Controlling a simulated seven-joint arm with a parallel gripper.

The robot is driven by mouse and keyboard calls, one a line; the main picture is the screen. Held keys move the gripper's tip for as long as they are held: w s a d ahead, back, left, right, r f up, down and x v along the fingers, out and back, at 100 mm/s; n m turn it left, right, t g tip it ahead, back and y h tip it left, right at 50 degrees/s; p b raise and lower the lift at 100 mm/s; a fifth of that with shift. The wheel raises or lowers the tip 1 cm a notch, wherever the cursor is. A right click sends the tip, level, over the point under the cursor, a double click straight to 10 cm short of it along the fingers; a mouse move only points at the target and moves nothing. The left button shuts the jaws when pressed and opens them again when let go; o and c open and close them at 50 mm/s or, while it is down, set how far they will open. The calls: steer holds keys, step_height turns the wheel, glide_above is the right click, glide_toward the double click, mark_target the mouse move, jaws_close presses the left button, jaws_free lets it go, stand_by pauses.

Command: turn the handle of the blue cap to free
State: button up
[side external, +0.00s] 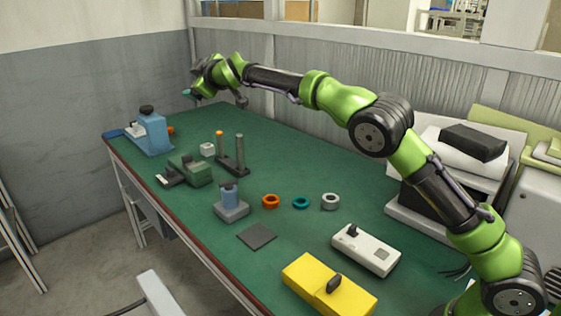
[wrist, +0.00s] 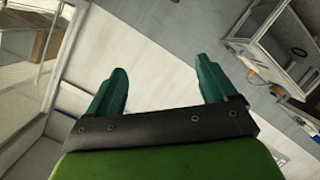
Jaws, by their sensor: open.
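A blue cylinder (side external: 230,193) stands upright on a grey-blue block near the middle of the green table in the side external view; I cannot make out a handle on it. A larger blue device (side external: 150,134) with a black knob on top stands at the far left end of the table. I cannot tell for certain which of these is the blue cap. My gripper (side external: 188,94) is raised above the far end of the table, away from both and touching nothing. In the wrist view its green fingers (wrist: 161,68) are spread apart with nothing between them.
On the table (side external: 300,245) are a green block (side external: 192,169), a two-post stand (side external: 233,165), orange (side external: 270,201), teal (side external: 301,203) and white (side external: 331,201) rings, a dark square plate (side external: 257,236), a white box (side external: 365,252) and a yellow box (side external: 305,279). A partition runs behind.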

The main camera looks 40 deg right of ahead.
steer(key=s+f+m+g, duration=0.6)
steer(key=s+m, duration=0.1)
steer(key=m+g, duration=0.5)
glide_toward(229, 181)
steer(key=x, duration=0.8)
steer(key=shift+a, duration=0.15)
steer(key=c, duration=1.1)
steer(key=shift+d+n+y, duration=0.2)
steer(key=shift+n+y, duration=0.1)
steer(key=shift+n, duration=0.6)
steer(key=shift+n+t+y, duration=0.3)
steer(key=shift+n+y, duration=0.1)
steer(key=shift+n, duration=0.7)
steer(key=o, duration=1.1)
